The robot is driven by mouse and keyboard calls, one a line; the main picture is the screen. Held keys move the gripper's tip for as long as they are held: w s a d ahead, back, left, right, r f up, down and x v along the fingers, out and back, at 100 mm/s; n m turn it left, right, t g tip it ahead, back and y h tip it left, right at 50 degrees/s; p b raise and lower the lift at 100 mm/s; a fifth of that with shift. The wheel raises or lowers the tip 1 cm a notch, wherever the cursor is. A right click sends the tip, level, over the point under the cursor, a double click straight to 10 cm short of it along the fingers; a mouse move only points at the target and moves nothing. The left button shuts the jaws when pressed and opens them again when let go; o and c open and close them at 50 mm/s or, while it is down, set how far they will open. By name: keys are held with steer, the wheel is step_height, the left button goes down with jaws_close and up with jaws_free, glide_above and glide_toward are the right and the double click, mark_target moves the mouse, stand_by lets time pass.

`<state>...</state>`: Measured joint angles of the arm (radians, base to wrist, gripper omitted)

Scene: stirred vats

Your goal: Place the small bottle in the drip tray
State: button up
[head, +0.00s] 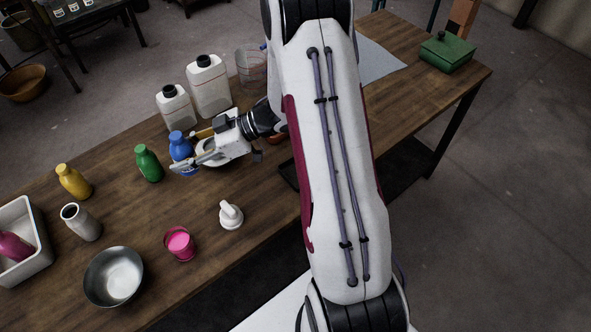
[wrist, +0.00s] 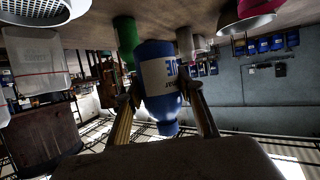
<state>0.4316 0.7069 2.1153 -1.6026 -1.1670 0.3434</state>
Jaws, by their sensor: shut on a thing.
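My gripper (head: 183,153) is shut on a blue bottle (head: 180,146), with one finger on each side of it. The bottle is about upright at the table's back-left half; I cannot tell whether its base touches the table. In the wrist view, which looks upside down, the bottle (wrist: 159,82) shows a pale label between the two fingers (wrist: 163,105). A dark, low-edged tray (head: 289,174) lies right of the gripper, mostly hidden behind my arm; it may be the drip tray.
A green bottle (head: 149,163) stands just left of the held one. Two white jugs (head: 209,88) (head: 175,108) and a clear beaker (head: 251,67) stand behind.

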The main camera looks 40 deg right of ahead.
steer(key=s+d+m+t+h, duration=0.2)
steer(key=s+d, duration=0.4)
steer(key=d, duration=0.6)
steer(key=s+d+m+t+h, duration=0.3)
steer(key=s+d, duration=0.4)
steer(key=d, duration=0.5)
steer(key=m+h, duration=0.1)
steer(key=m, duration=0.1)
steer(key=shift+s+d+r+m+t, duration=0.15)
steer(key=shift+m+t, duration=0.15)
steer(key=shift+f, duration=2.95)
steer(key=shift+f, duration=2.05)
